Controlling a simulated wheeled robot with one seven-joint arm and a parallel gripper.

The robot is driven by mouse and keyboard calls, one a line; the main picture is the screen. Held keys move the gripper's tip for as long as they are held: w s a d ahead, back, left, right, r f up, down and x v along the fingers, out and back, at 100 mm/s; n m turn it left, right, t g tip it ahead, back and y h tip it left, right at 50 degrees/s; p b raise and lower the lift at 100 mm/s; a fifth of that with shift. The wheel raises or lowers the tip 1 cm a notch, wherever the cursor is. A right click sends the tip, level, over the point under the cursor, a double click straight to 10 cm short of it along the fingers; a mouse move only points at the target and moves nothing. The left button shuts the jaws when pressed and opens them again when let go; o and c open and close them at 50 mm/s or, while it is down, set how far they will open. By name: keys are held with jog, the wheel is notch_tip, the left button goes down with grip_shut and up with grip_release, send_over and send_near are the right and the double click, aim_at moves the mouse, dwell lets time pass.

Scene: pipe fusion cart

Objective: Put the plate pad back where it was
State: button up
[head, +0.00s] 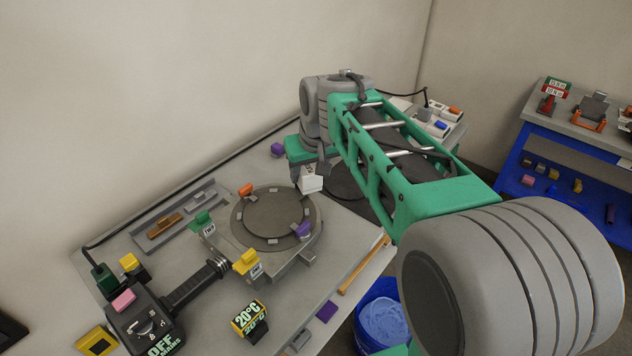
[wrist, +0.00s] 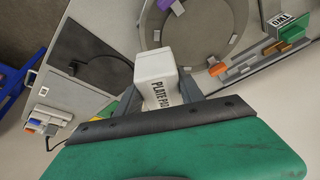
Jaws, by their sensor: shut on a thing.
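The plate pad (head: 311,183) is a small white block. In the wrist view the plate pad (wrist: 155,72) shows black lettering reading PLATE PAD on its near face. My gripper (head: 311,172) is shut on it, and in the wrist view a grey finger of my gripper (wrist: 160,92) shows on each side of it. In the head view it appears just beyond the far right rim of the round grey plate (head: 262,220) on the cart top. I cannot tell whether it touches the surface below. A dark flat disc (head: 345,180) lies to its right, partly behind my arm.
The plate carries green, yellow, orange and purple (head: 304,230) tabs around its rim. A grey tray (head: 180,215) lies at the back left. A black tool with a handle (head: 190,284) and a 20°C block (head: 249,319) are nearer. A blue bucket (head: 381,322) stands beside the cart.

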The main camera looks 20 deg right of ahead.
jog(key=shift+n, duration=0.7)
jog(key=w+d+f, duration=0.1)
jog(key=w+f, duration=0.3)
jog(key=w, duration=0.3)
jog(key=w+d+f+p, duration=0.1)
jog(key=w+f, duration=0.3)
jog(key=w, duration=0.3)
jog(key=w+d+f+p, duration=0.1)
jog(key=w+f, duration=0.3)
jog(key=w, duration=0.3)
jog(key=shift+f, duration=0.25)
notch_tip(320, 180, down, 3)
jog(key=shift+r+p, duration=0.1)
jog(key=shift+p, duration=0.5)
jog(key=shift+f+b, duration=0.3)
jog(key=shift+f, duration=0.05)
jog(key=o, duration=1.2)
